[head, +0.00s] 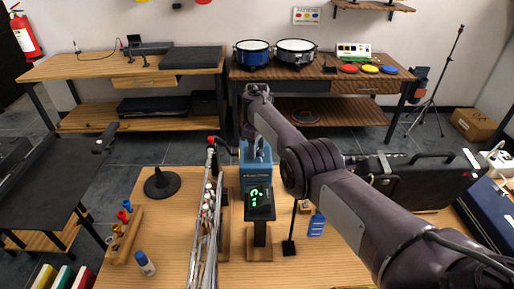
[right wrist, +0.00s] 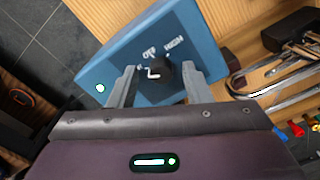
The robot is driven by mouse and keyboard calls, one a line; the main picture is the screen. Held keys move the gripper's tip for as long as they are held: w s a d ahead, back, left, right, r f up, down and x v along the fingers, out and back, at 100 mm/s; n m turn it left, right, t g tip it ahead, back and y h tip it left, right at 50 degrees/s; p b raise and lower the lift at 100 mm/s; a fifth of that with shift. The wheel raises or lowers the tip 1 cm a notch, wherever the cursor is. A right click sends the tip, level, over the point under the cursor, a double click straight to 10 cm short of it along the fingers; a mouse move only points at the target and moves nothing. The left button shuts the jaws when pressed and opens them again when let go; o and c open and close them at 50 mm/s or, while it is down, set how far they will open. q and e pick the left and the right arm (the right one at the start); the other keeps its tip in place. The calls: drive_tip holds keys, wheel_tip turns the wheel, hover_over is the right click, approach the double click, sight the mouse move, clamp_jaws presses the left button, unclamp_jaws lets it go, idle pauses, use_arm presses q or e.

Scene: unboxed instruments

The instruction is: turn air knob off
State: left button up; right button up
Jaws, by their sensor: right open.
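The air knob (right wrist: 161,74) is a black round knob on the blue face of a box (right wrist: 112,62), with white "OFF" and "HIGH" markings beside it. The blue box (head: 257,176) stands on the wooden table in the head view; its knob is hidden there. My right gripper (right wrist: 160,82) is open, with one finger on each side of the knob. I cannot tell whether the fingers touch it. In the head view my right arm reaches over the box and hides part of it. My left gripper is not in view.
A black case (head: 425,180) is on the right. A black cone-shaped base (head: 162,184) stands at the left.

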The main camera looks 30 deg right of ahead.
drive_tip(key=shift+s+r, duration=0.1)
drive_tip(key=shift+c, duration=0.3)
clamp_jaws()
drive_tip(key=shift+m, duration=0.3)
drive_tip(key=m, duration=0.4)
drive_tip(key=shift+m, duration=0.3)
drive_tip(key=m, duration=0.6)
drive_tip(key=shift+m, duration=0.4)
drive_tip(key=shift+o, duration=0.3)
unclamp_jaws()
